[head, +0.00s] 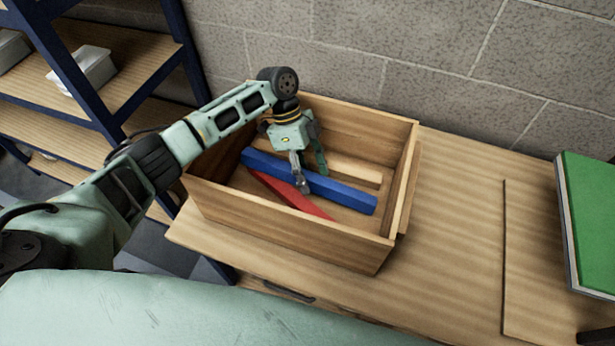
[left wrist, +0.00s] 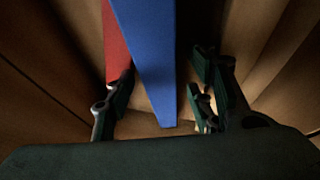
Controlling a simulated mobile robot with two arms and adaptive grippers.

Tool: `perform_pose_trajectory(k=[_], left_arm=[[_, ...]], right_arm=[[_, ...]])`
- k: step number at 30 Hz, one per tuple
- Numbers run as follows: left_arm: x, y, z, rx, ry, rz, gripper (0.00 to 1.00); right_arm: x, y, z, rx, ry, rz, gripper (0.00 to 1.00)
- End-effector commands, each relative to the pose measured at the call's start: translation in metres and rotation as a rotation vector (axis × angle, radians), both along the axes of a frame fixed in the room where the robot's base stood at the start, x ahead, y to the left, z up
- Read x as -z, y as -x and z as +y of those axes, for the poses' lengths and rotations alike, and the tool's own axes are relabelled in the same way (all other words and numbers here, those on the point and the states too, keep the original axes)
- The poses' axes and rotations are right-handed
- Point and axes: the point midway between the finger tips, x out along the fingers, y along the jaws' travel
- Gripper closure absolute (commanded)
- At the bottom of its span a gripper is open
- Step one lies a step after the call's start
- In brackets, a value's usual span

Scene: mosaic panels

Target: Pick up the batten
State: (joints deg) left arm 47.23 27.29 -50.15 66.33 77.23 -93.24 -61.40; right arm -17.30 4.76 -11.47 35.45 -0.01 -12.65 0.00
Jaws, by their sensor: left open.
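Three bars lie in an open wooden box (head: 300,240): a long blue batten (head: 347,197), a red one (head: 298,203) partly under it, and a pale wooden one (head: 350,170) behind. The task does not say which batten is meant. My left gripper (head: 311,178) is open and points down into the box at the blue batten. In the left wrist view the blue batten (left wrist: 150,50) runs between the two spread fingers (left wrist: 163,100), with no clear contact. The red batten (left wrist: 116,50) shows beside it, near the left finger. My right gripper is out of view.
The box walls stand close around the gripper. The box sits on a wooden worktop (head: 455,235) against a block wall (head: 430,60). A green panel (head: 590,220) is at the far right. Shelves (head: 130,75) with a white bin (head: 84,70) are at left.

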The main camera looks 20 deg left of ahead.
Motion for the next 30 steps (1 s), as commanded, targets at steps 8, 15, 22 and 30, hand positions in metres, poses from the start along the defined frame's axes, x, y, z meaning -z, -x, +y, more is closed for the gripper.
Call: perform_pose_trajectory(k=[8,15,22,30], left_arm=[[0.001,0.0,0.0,0.0,0.0,0.0,0.54],[0.001,0.0,0.0,-0.001,0.0,0.0,0.75],[0.001,0.0,0.0,-0.001,0.0,0.0,0.95],[0.0,0.0,0.0,-0.001,0.001,-0.001,1.0]], right_arm=[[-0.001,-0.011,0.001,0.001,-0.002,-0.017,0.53],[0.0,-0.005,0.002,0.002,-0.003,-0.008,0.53],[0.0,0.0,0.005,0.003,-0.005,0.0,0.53],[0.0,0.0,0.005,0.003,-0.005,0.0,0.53]])
